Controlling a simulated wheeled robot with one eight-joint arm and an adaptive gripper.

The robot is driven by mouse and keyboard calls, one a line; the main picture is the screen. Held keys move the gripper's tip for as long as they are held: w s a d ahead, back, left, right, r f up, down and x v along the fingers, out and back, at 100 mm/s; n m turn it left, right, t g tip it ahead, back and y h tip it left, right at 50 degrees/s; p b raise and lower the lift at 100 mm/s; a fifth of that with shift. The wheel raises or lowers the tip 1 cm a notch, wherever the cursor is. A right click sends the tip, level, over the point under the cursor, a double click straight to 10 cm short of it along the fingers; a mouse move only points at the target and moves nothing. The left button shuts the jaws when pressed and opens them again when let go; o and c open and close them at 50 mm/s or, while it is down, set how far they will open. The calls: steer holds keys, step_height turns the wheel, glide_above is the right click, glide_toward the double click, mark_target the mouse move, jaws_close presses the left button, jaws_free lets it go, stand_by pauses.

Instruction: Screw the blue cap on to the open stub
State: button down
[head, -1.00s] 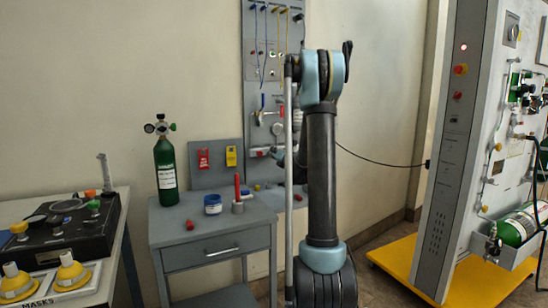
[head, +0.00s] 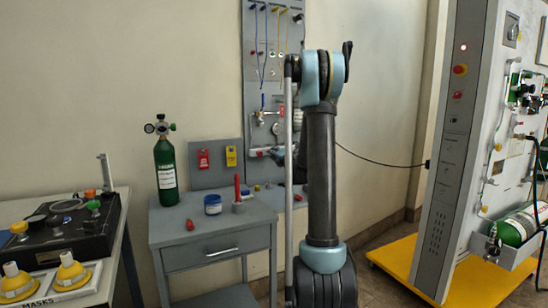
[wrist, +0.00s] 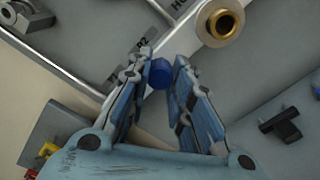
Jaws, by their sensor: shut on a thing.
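The blue cap (wrist: 160,74) is between the fingertips of my gripper (wrist: 158,72) in the wrist view. The gripper is shut on it. A pale pipe or bar runs diagonally behind the cap, and I cannot tell whether the cap touches it. A brass ring-shaped fitting (wrist: 222,25) with an open centre shows to the upper right of the cap. I cannot tell whether an open stub lies behind the cap. In the head view my arm hides most of the gripper and the cap, in front of the wall panel (head: 256,75).
Left is a bench with a black box (head: 60,230). Right is a tall console (head: 460,130) on a yellow base. In the wrist view a black handle (wrist: 280,125) sits at right.

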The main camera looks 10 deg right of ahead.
steer(key=shift+d+m, duration=0.3)
steer(key=shift+m, duration=1.1)
steer(key=shift+f+m, duration=0.1)
steer(key=shift+m, duration=0.5)
steer(key=c, duration=1.4)
jaws_free()
steer(key=shift+c, duration=0.2)
steer(key=shift+a, duration=0.1)
